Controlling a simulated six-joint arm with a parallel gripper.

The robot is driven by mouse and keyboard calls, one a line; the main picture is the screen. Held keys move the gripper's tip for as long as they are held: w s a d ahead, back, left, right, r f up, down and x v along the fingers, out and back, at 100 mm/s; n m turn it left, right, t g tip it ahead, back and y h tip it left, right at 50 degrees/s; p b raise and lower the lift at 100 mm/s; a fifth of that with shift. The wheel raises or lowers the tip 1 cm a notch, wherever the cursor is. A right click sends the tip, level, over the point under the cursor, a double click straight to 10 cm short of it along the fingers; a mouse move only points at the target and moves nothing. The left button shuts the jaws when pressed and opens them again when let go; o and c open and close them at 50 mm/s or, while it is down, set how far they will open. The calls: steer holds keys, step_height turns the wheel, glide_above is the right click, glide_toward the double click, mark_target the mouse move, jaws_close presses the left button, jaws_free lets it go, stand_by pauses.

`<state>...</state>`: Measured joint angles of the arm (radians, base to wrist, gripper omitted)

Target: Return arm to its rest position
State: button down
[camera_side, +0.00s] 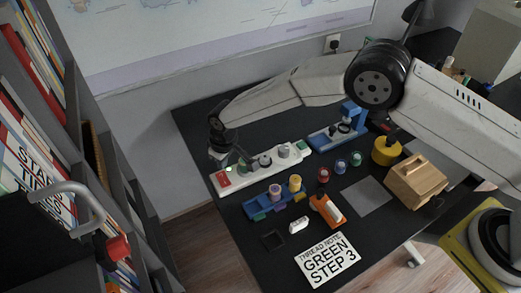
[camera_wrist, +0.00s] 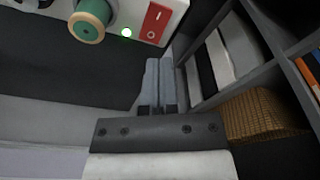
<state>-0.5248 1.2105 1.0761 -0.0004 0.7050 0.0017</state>
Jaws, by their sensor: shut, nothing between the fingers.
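My gripper (camera_side: 226,163) hangs at the far left end of the desk, beside the red-switch end of a long white device (camera_side: 243,177). In the wrist view its two fingers (camera_wrist: 160,64) lie together with nothing between them. The fingers appear apart from the device. My arm stretches across the back of the desk from the right.
The dark desk (camera_side: 205,115) holds a blue rack (camera_side: 262,206) with spools, several loose spools, an orange tool (camera_side: 328,209), a note card (camera_side: 328,260), a wooden box (camera_side: 417,180) and a blue machine (camera_side: 338,132). A grey bookshelf (camera_side: 90,130) stands close on the left.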

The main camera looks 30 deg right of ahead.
steer(key=shift+d+r, duration=0.1)
steer(key=s+d+r+m, duration=0.25)
steer(key=d+r, duration=0.35)
steer(key=d, duration=0.3)
steer(key=s+d+r+m, duration=0.1)
steer(key=s+d+r, duration=0.2)
steer(key=d+r, duration=0.4)
steer(key=s+d+r+m, duration=0.1)
steer(key=s+d, duration=0.6)
steer(key=s, duration=0.2)
steer(key=s+d+r+m+t, duration=0.1)
steer(key=s+d+r, duration=0.1)
steer(key=s+d, duration=0.5)
steer(key=s, duration=0.3)
steer(key=shift+s+d+r+h, duration=0.15)
steer(key=shift+d+r+h, duration=0.1)
steer(key=shift+h, duration=0.15)
